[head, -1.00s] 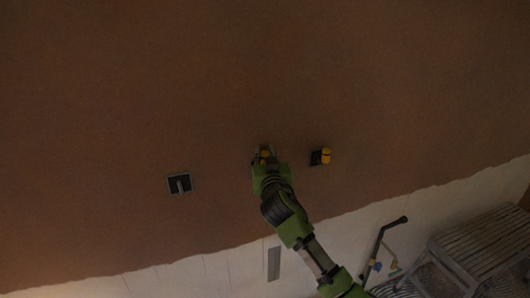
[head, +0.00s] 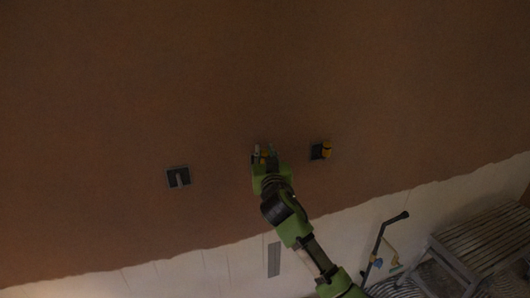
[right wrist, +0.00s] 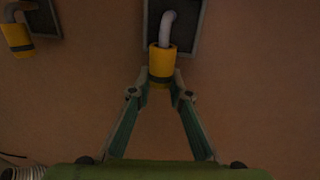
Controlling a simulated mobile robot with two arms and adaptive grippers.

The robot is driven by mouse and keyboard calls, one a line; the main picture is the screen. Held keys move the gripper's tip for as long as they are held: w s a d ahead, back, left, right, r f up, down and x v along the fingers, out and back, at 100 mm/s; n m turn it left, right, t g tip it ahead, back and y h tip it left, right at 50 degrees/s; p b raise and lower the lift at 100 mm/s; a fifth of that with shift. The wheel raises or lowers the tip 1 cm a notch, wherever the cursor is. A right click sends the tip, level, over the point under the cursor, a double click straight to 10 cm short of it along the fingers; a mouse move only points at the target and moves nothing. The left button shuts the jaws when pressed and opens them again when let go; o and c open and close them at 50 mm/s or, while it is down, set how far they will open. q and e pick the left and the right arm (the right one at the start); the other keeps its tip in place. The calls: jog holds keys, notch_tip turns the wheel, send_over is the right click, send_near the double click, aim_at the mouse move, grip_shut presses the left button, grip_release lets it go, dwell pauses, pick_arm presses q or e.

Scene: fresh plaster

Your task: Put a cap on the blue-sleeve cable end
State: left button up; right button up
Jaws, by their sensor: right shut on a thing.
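My right gripper (head: 264,152) is at the middle wall box in the head view, its fingers around a yellow cap. In the right wrist view the gripper (right wrist: 160,92) is shut on the lower part of this yellow cap (right wrist: 162,60), which has a darker band. The cap sits at the end of a grey cable (right wrist: 168,28) that bends out of a dark wall box (right wrist: 190,42). No blue sleeve shows; the cable end inside the cap is hidden. My left gripper is not in view.
Another yellow cap (head: 326,149) is on the right wall box; a capped cable (right wrist: 18,38) shows top left in the wrist view. The left wall box (head: 172,179) has an uncapped grey cable. A striped bench-like thing (head: 480,235) stands lower right. The brown wall between boxes is clear.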

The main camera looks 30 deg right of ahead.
jog(key=shift+f, duration=0.25)
jog(key=o, duration=0.8)
jog(key=shift+s, duration=0.1)
jog(key=v, duration=1.1)
jog(key=shift+s+a, duration=0.25)
jog(key=shift+s, duration=0.1)
